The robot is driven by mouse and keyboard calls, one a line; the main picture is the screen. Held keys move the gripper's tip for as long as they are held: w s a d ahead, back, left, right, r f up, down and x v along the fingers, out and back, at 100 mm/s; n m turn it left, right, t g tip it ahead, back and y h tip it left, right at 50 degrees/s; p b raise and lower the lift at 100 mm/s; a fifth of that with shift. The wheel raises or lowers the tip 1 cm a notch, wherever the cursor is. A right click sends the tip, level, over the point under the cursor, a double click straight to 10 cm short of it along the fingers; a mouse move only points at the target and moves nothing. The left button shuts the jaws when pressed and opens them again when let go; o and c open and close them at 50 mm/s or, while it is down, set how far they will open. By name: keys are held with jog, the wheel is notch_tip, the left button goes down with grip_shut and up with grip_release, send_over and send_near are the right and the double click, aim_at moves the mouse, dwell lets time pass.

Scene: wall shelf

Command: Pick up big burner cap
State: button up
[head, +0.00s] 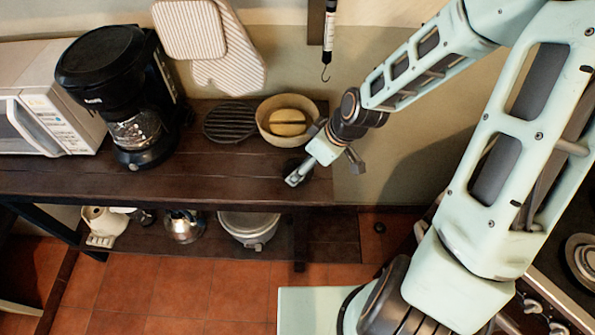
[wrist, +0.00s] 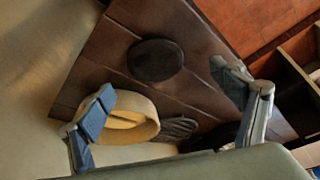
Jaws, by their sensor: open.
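The big burner cap (wrist: 155,60) is a flat, round, black disc lying on the dark wooden shelf top in the wrist view. In the head view only part of the dark cap (head: 296,166) shows near the shelf's right end, partly hidden behind my gripper. My gripper (head: 325,172) is above the right end of the shelf, tilted downward. In the wrist view my gripper (wrist: 161,80) has its two fingers spread wide, with the cap beyond them and apart from them. Nothing is between the fingers.
A beige bowl (head: 267,130) with a yellow thing inside stands close behind the cap. A round black grate (head: 230,121) lies left of it. A black coffee maker (head: 110,90) and white microwave (head: 50,110) are farther left. Oven mitts (head: 228,50) hang on the wall behind.

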jog(key=shift+w+d+x, duration=0.1)
jog(key=shift+w+x, duration=0.05)
jog(key=shift+x, duration=1.35)
jog(key=shift+w+d+x, duration=0.1)
jog(key=shift+w+x, duration=0.1)
jog(key=shift+x, duration=1.3)
jog(key=shift+r, duration=0.1)
jog(key=shift+c, duration=0.6)
jog(key=c, duration=1.2)
